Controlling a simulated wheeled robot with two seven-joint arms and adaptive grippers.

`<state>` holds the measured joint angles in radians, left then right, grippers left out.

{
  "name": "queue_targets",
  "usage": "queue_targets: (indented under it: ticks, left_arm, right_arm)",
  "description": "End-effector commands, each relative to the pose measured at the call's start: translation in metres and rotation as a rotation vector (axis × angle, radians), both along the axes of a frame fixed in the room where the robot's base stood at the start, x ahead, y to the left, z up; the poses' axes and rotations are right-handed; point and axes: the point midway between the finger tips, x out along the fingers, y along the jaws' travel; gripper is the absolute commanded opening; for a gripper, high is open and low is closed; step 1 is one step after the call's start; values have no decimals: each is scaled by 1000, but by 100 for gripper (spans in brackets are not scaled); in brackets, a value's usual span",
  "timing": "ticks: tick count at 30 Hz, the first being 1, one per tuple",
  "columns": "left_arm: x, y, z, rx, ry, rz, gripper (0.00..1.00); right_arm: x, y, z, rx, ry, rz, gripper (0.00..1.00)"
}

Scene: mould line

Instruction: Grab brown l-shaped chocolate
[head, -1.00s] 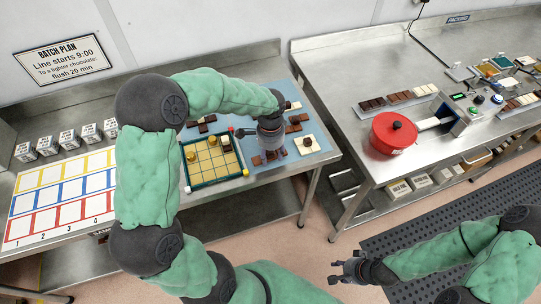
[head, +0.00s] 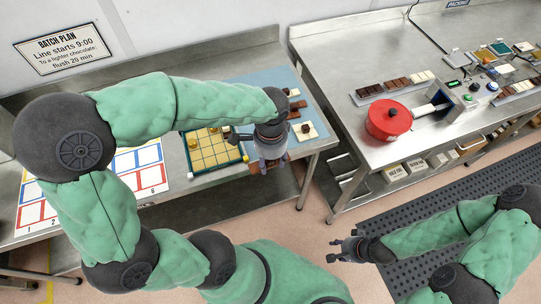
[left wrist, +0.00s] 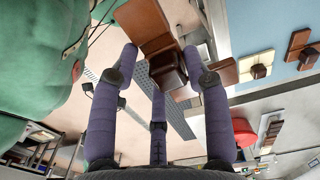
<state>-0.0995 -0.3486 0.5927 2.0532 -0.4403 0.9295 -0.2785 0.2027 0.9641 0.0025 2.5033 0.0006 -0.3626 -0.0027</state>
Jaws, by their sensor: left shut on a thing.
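The brown L-shaped chocolate (left wrist: 143,22) is between the fingers of my left gripper (left wrist: 160,75) in the left wrist view, with a darker raised block on it. In the head view my left gripper (head: 270,150) is over the front edge of the left table, and part of the brown chocolate (head: 256,168) shows below its fingers. The rest is hidden by the gripper. My right gripper (head: 345,249) is empty, with its fingers apart, over the floor at the lower right.
The green-framed grid board (head: 214,150) lies left of my left gripper. A blue mat (head: 285,78) behind it holds other chocolates, including a white square piece (head: 308,128). A red pot (head: 388,118) stands on the right table. Floor lies open between the tables.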

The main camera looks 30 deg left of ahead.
Motion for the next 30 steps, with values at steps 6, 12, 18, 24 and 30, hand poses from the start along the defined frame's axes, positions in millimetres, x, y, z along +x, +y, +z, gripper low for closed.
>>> queue_targets:
  ticks: [6, 12, 18, 24, 30]
  left_arm:
    - [1, 0, 28, 0, -2, 0, 0]
    - [1, 0, 48, 0, -2, 0, 0]
    - [0, 0, 58, 0, 0, 0, 0]
    - [0, 0, 57, -1, -1, 0, 0]
    - [0, 0, 57, -1, -1, 0, 0]
  right_arm:
    - [0, 0, 24, 0, 0, 0, 40]
    - [0, 0, 41, 0, 0, 0, 40]
    - [0, 0, 50, 0, -1, 0, 40]
    - [0, 0, 48, 0, 0, 0, 40]
    - [0, 0, 48, 0, 0, 0, 40]
